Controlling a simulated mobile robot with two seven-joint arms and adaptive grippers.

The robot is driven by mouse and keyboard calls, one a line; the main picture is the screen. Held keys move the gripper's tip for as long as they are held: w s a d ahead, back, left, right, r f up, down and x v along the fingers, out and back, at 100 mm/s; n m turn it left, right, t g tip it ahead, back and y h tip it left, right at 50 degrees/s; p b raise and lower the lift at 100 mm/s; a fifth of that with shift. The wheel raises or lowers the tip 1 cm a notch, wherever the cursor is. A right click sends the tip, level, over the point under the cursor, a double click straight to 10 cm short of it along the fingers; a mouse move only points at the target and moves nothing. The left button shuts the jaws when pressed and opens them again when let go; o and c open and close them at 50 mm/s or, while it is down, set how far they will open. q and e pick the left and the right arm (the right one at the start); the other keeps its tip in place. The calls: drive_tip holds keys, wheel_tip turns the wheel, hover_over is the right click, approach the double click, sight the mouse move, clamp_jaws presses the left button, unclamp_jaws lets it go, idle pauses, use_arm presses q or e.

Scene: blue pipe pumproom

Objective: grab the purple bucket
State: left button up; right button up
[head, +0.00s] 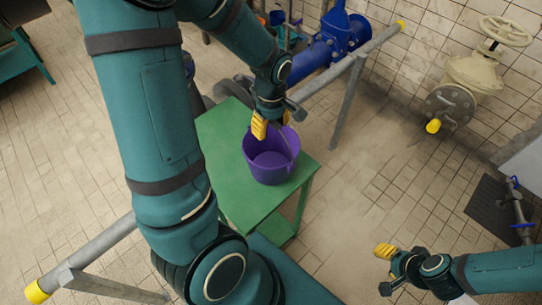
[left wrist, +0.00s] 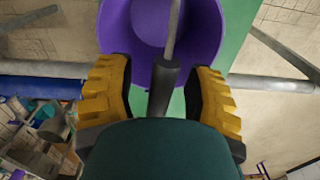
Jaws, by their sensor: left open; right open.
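The purple bucket (head: 270,172) stands upright on the green table (head: 225,132). In the left wrist view the bucket (left wrist: 140,45) fills the top middle, with its grey handle and dark handle grip (left wrist: 163,88) running down towards my gripper. My left gripper (head: 271,122) is open at the bucket's far rim. In the left wrist view its yellow fingers (left wrist: 160,95) lie on either side of the handle grip, with gaps visible. The grip's lower end is hidden behind the gripper body. My right gripper (head: 386,267) is open and empty, low at the right, well away from the bucket.
A grey rail (head: 345,65) on posts runs behind the table, beside blue pipework (head: 325,45). A cream valve with a handwheel (head: 478,70) is on the right wall. A dark floor grate (head: 495,210) lies at the right. The tiled floor right of the table is clear.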

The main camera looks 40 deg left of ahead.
use_arm(q)
drive_tip(key=shift+o, duration=0.3)
clamp_jaws()
drive_tip(key=shift+r, duration=0.15)
